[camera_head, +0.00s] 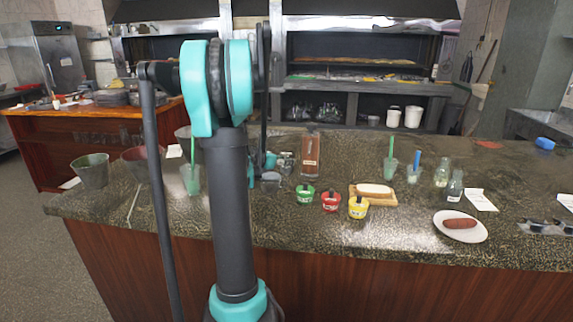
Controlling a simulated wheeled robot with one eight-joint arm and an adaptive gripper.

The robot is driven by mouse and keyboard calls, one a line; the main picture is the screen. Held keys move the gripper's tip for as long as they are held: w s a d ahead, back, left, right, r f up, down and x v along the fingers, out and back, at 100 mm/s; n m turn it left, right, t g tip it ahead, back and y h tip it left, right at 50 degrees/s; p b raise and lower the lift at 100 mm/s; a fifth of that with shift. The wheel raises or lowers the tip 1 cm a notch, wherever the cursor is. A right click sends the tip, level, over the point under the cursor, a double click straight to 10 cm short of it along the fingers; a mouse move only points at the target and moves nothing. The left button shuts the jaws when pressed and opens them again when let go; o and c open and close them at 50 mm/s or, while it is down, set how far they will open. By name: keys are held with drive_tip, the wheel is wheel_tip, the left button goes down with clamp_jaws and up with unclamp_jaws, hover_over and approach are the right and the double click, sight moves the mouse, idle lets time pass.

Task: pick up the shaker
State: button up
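Small glass shaker-like containers (287,162) stand on the counter just right of my arm, left of a tall brown bottle; they are small and partly crowded together. A clear bottle (441,175) and a darker bottle (455,188) stand farther right. I cannot tell for certain which of these is the shaker. My arm fills the left middle of the view and reaches over the counter. The end of my arm, with teal and dark parts, shows low behind the upright link, close to the small containers. The fingers are mostly hidden, and no held object can be made out.
On the patterned counter (380,233) are a brown bottle (310,155), green (305,195), red (331,201) and yellow (358,207) tubs, a bun on a board (376,199), and a sausage on a white plate (444,228). Bowls (90,171) stand left. The front middle is clear.

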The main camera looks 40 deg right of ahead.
drive_tip(key=c, duration=0.5)
drive_tip(key=shift+r, duration=0.1)
